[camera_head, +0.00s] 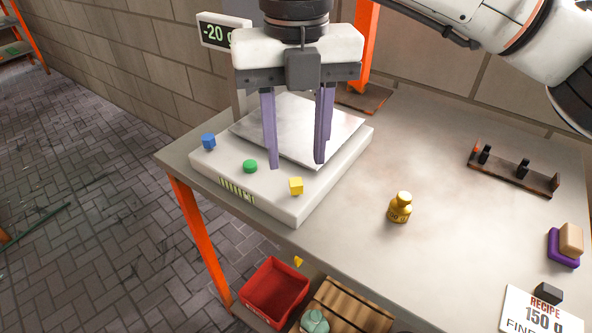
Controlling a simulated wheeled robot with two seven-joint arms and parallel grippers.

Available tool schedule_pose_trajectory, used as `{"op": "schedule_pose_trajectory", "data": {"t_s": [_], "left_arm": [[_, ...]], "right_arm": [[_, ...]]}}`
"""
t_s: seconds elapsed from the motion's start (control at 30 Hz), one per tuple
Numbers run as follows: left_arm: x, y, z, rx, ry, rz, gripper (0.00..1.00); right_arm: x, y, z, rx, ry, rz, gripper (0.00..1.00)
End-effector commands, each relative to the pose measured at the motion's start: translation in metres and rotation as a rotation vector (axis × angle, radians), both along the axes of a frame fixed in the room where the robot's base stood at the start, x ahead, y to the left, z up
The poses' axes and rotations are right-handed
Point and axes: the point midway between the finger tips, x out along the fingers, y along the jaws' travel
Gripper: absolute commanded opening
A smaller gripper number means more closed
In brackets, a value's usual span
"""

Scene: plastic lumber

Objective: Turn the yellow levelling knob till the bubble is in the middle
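The yellow knob (296,186) sits at the front right corner of the white scale (330,180). A striped yellow-green strip (237,190), perhaps the level vial, is on the scale's front side; I cannot make out a bubble in it. My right gripper (295,163) points down with its two purple fingers spread apart and nothing between them. Its fingertips show just above the yellow knob in the picture, in front of the scale's metal plate (345,128). They appear apart from the knob; their exact height is unclear. My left gripper is not in view.
A blue knob (209,141) and a green knob (250,166) are also on the scale. The display (222,33) reads -20 g, partly covered. A brass weight (400,207) stands right of the scale. A black-pegged rack (513,171) lies farther right.

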Motion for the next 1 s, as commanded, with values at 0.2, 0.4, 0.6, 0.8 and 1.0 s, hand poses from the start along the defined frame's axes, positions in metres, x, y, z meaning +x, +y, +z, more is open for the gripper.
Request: {"op": "schedule_pose_trajectory", "data": {"t_s": [0.2, 0.4, 0.6, 0.8, 1.0], "left_arm": [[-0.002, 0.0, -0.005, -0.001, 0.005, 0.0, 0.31], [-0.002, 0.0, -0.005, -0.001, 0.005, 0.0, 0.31], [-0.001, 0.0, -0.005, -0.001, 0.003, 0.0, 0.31], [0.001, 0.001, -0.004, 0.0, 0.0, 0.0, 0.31], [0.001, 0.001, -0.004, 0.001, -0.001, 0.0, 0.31]], "right_arm": [[0.0, 0.0, -0.036, 0.001, 0.002, 0.001, 0.39], [0.0, 0.0, -0.049, 0.001, 0.001, 0.001, 0.39], [0.0, 0.0, -0.05, 0.002, 0.0, 0.001, 0.39], [0.0, 0.0, -0.049, 0.002, 0.0, 0.002, 0.15], [0.0, 0.0, -0.049, 0.002, 0.001, 0.003, 0.0]]}}
